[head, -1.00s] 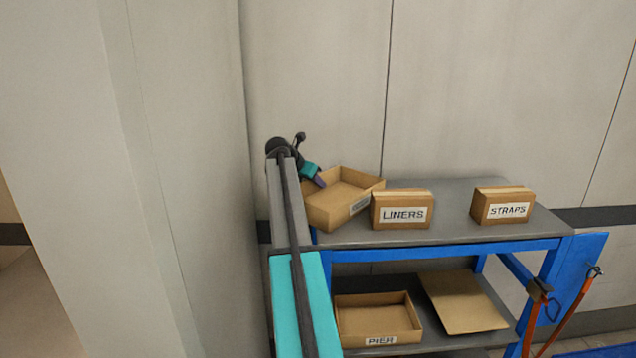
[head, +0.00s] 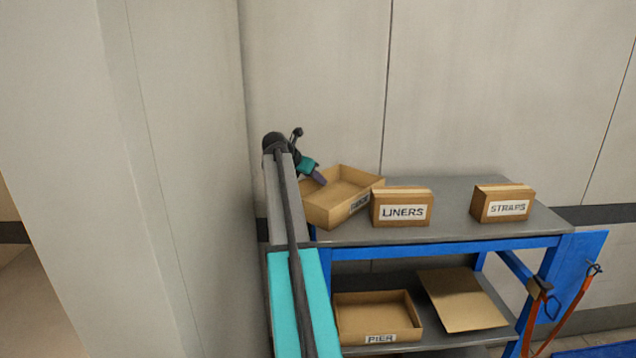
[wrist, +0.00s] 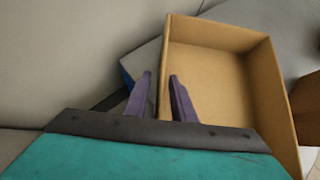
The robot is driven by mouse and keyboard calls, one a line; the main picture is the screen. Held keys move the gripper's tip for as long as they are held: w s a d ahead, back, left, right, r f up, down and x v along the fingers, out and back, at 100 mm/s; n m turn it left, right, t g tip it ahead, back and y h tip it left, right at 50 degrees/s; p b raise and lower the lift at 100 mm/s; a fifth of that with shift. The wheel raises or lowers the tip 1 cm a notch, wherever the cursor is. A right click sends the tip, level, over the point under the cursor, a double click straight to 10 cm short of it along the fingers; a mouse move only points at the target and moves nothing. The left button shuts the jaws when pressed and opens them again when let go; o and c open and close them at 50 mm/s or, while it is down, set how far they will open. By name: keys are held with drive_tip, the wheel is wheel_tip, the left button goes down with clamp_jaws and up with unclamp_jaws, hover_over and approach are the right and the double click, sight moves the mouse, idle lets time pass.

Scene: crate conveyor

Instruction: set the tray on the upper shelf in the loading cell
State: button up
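My gripper (head: 320,179) is at the tray's left side. In the wrist view my gripper (wrist: 160,76) has its two purple fingers on either side of the tray's wall (wrist: 164,60). The right finger is inside the tray, the left one outside. A gap shows between the left finger and the wall, so the fingers look open. The tray is empty.
A LINERS box (head: 402,195) stands close beside the tray's right side. A STRAPS box (head: 503,191) is farther right, with bare shelf between. The lower shelf (head: 430,346) holds a PIER tray (head: 360,300) and a flat cardboard sheet (head: 463,300). A pillar (head: 150,150) rises at left.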

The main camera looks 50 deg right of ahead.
sight(301, 181)
drive_tip(key=b+v, duration=0.2)
drive_tip(key=v, duration=0.8)
drive_tip(key=shift+a+r+b, duration=0.25)
drive_tip(key=shift+a+b, duration=0.05)
drive_tip(key=shift+b, duration=0.1)
drive_tip(key=shift+o, duration=0.6)
drive_tip(key=shift+s, duration=0.1)
